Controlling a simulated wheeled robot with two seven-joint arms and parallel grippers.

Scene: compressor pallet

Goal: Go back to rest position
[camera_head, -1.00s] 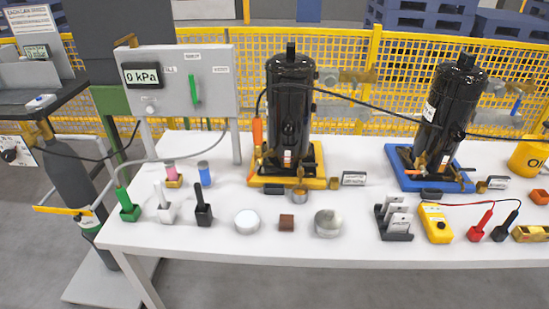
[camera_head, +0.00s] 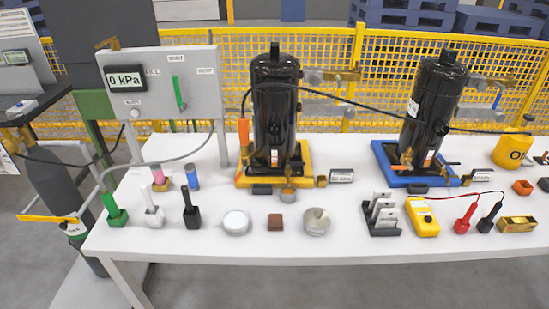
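Neither of my grippers shows in the head view, and no arm of mine is clearly in sight. On the white table (camera_head: 330,247) a black compressor (camera_head: 275,112) stands on a yellow base (camera_head: 243,180). A second black compressor (camera_head: 433,105) stands on a blue base (camera_head: 388,163) to its right. The pressure panel (camera_head: 204,85) at the left reads 0 kPa, and its green lever (camera_head: 178,93) points roughly up and down.
A gas cylinder (camera_head: 58,185) stands left. Yellow fencing (camera_head: 340,55) runs behind.

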